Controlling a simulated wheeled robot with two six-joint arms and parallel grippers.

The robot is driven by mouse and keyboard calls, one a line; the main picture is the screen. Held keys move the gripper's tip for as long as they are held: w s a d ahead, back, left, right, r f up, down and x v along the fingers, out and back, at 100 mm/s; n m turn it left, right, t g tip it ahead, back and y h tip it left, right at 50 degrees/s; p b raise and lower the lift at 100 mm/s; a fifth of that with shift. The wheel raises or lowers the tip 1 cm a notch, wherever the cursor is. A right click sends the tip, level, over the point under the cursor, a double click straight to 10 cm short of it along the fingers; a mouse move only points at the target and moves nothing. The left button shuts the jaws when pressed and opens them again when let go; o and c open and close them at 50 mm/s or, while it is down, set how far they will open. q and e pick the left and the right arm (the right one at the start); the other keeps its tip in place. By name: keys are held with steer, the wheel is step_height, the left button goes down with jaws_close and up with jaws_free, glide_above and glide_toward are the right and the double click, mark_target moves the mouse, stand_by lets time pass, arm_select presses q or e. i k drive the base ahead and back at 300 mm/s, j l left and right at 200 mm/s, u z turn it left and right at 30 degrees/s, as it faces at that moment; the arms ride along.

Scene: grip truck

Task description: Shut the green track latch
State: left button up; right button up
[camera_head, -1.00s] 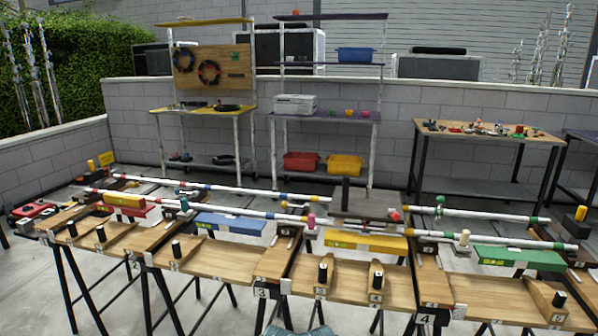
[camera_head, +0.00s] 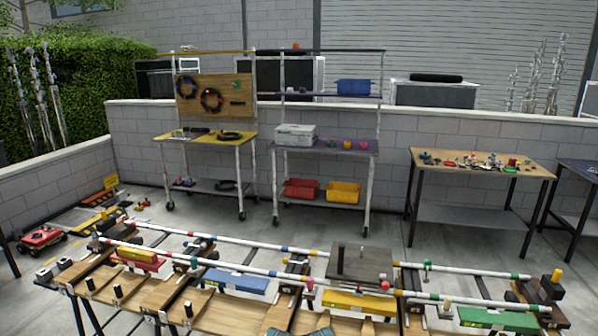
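The track is two white rails on wooden tables, with coloured bands along them. At the right, the rails have green bands. A green block (camera_head: 498,319) lies in front of the near rail.
A dark platform cart (camera_head: 361,264) sits across the rails left of the green part. Yellow (camera_head: 358,303), blue (camera_head: 236,281) and red (camera_head: 140,262) blocks lie along the track. Behind are shelves and a wooden worktable (camera_head: 482,162). Grey floor (camera_head: 400,225) lies open between.

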mark_target(428, 263)
steer(key=i+l+z, duration=0.15)
steer(key=z, duration=0.2)
steer(key=i+l+z, duration=0.15)
steer(key=z, duration=0.2)
steer(key=i+l+z, duration=0.15)
steer(key=z, duration=0.2)
